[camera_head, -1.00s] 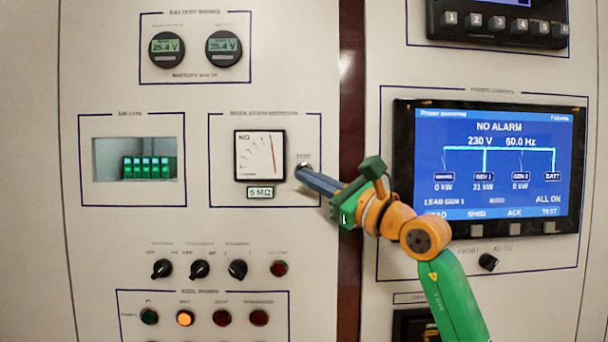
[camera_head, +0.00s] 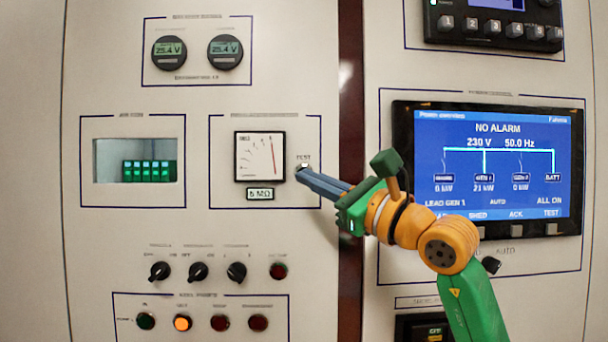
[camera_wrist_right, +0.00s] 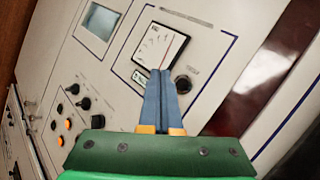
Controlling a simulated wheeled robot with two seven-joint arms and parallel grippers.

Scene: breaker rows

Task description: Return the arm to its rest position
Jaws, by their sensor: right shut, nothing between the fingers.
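My right arm reaches in from the lower right in the head view. Its gripper (camera_head: 300,174) is shut with nothing between the blue fingers. The fingertips appear in front of the panel by the TEST button (camera_head: 304,166), just right of the analog meter (camera_head: 259,157). Whether they touch the panel cannot be told from the head view. In the wrist view the shut fingers (camera_wrist_right: 160,74) point toward the meter (camera_wrist_right: 157,46), and the dark round button (camera_wrist_right: 183,84) shows to their right, uncovered. My left gripper is not in view.
The panel carries a power screen (camera_head: 494,160) behind and right of my arm, a window with green breakers (camera_head: 148,170) at left, and rotary knobs (camera_head: 198,271) and lamps (camera_head: 183,323) below. A dark red strip (camera_head: 349,90) runs between panels.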

